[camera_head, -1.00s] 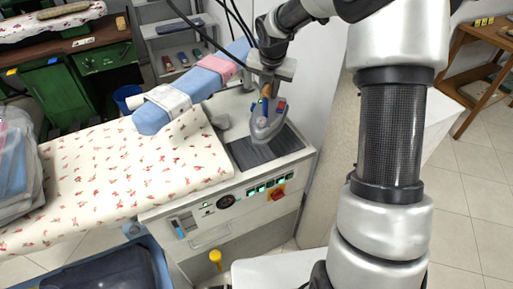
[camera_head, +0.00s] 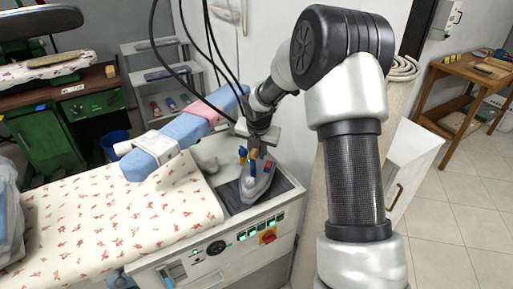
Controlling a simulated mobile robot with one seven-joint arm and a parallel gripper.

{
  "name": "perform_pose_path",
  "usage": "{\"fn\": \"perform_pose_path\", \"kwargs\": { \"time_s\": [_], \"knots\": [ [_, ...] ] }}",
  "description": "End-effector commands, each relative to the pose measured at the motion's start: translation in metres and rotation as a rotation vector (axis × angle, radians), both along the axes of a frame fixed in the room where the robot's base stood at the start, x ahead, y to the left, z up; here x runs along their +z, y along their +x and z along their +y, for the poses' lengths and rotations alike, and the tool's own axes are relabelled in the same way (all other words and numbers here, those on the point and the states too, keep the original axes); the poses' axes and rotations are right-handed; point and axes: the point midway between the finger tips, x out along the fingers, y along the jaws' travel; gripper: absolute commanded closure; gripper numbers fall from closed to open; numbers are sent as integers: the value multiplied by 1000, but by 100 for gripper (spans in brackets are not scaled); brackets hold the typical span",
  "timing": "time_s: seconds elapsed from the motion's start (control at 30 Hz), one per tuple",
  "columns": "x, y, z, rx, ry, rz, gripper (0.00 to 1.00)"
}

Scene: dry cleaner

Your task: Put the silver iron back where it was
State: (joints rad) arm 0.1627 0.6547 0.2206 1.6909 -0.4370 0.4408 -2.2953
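The silver iron (camera_head: 257,184) is at the dark rest plate (camera_head: 234,199) on top of the ironing station, right of the flowered board. It has blue and red parts and a brown handle. My gripper (camera_head: 256,150) is directly above it, with its fingers down at the handle. The fingers seem closed around the handle, but the contact is small and partly hidden. I cannot tell whether the iron's sole touches the plate.
The flowered ironing board (camera_head: 110,215) spreads to the left. A blue sleeve board (camera_head: 186,137) with pink and white cloths stands behind it. Black cables hang near my arm. The control panel (camera_head: 236,241) faces front. A wooden table (camera_head: 470,90) stands far right.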

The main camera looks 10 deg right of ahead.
Motion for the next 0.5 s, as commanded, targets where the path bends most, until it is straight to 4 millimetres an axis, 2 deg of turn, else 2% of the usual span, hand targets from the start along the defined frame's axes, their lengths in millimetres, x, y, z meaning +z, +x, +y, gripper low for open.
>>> {"fn": "perform_pose_path", "kwargs": {
  "time_s": [0.2, 0.5],
  "knots": [
    [-18, 4, 1, 2, 1, -11, 100],
    [-19, 4, 1, 1, 1, -13, 100]
  ]
}}
